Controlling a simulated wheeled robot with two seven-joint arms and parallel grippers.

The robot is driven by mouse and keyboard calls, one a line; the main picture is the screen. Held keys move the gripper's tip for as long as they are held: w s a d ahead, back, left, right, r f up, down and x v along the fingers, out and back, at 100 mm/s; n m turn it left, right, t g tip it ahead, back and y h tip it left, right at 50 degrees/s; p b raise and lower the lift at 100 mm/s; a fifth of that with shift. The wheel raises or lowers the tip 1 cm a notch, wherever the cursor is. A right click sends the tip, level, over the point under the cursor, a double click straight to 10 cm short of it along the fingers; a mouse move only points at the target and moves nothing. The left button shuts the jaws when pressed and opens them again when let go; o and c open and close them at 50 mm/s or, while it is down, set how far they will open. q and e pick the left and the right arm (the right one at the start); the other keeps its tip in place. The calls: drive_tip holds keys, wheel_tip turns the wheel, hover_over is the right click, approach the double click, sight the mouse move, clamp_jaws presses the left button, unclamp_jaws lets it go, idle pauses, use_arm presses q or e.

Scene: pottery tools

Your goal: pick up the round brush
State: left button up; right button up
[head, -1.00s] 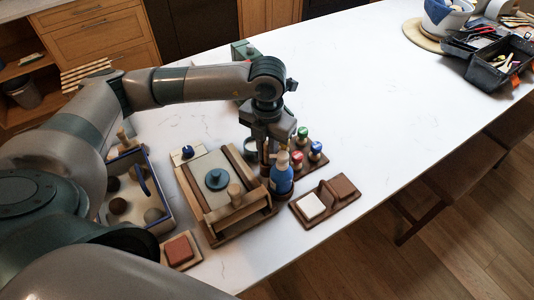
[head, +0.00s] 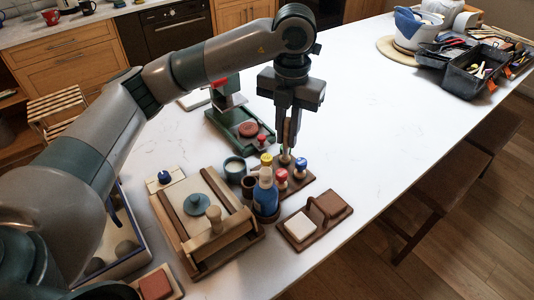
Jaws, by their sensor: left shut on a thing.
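My left gripper (head: 287,147) points straight down and is shut on a slim tan thing, which I take to be the round brush (head: 286,130). Most of the brush is hidden between the fingers, and its tip is too small to make out. The gripper hangs over the back of a brown wooden rack (head: 300,184) holding small pieces with coloured tops. I cannot tell whether the brush's lower end is clear of the rack. My right gripper is not in view.
A blue bottle (head: 265,197), a dark cup (head: 235,168) and a wooden press (head: 215,242) stand close by at the left. A green-based device (head: 238,128) is behind. A brown holder (head: 315,220) lies in front. The white counter (head: 385,130) is clear to the right.

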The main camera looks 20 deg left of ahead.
use_arm(q)
drive_tip(key=shift+w+d+r, duration=0.65)
drive_tip(key=shift+w+d, duration=0.15)
drive_tip(key=shift+r, duration=0.15)
wheel_tip(320, 180, up, 7)
drive_tip(key=p, duration=0.3)
idle(0.3)
idle(0.4)
